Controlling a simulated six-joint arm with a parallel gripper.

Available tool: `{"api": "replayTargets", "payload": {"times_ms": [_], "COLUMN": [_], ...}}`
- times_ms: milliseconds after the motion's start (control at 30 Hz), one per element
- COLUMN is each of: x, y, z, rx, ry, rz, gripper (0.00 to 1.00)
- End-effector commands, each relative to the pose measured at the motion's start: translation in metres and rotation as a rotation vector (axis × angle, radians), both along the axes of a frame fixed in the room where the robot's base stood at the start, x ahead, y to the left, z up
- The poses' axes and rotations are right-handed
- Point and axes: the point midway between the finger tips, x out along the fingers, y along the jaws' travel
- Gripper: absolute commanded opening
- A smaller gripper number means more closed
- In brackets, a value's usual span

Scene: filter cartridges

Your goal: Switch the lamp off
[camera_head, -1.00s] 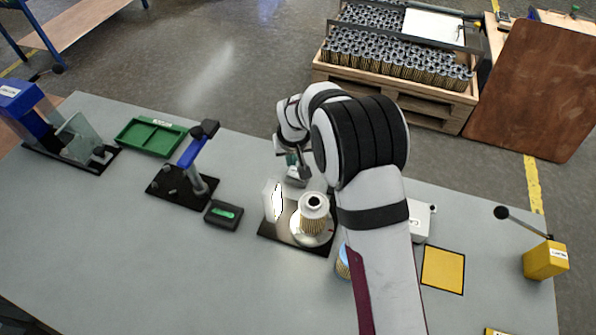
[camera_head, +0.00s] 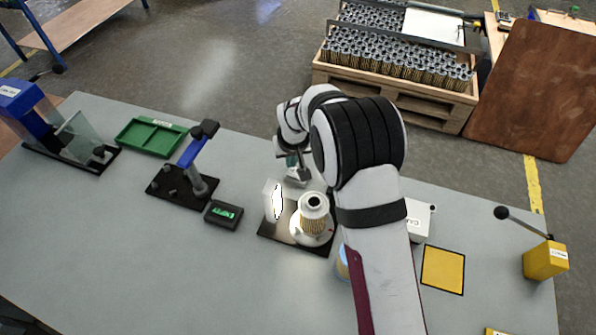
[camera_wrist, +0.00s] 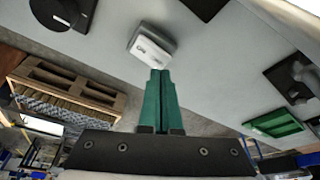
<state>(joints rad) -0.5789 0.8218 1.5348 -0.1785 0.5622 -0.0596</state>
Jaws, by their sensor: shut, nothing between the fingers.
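The lamp (camera_head: 277,202) is a small upright panel glowing bright white at the left edge of a dark base plate (camera_head: 268,232). Behind it, a small pale box (camera_head: 297,178) stands on the table; a labelled white box, seemingly the same one, shows in the wrist view (camera_wrist: 151,46). My gripper (camera_wrist: 160,73) has green fingers, shut with nothing between them. Its tips are at the box's labelled side in the wrist view; I cannot tell whether they touch. In the head view my gripper (camera_head: 291,162) is partly hidden by my arm.
A filter cartridge (camera_head: 313,212) stands on a round disc on the base plate. A black box with a green display (camera_head: 224,213) and a blue-handled stand (camera_head: 185,178) are to the left. A green tray (camera_head: 152,137) lies farther left. A yellow lever box (camera_head: 545,260) is at right.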

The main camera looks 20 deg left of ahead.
Motion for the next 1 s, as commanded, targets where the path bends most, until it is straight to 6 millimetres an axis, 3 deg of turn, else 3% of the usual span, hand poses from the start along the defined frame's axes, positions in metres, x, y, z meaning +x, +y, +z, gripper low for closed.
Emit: {"api": "replayTargets", "payload": {"times_ms": [1000], "x": [0.000], "y": [0.000], "z": [-0.015], "rx": [0.000], "ry": [0.000], "rz": [0.000], "gripper": [0.00]}}
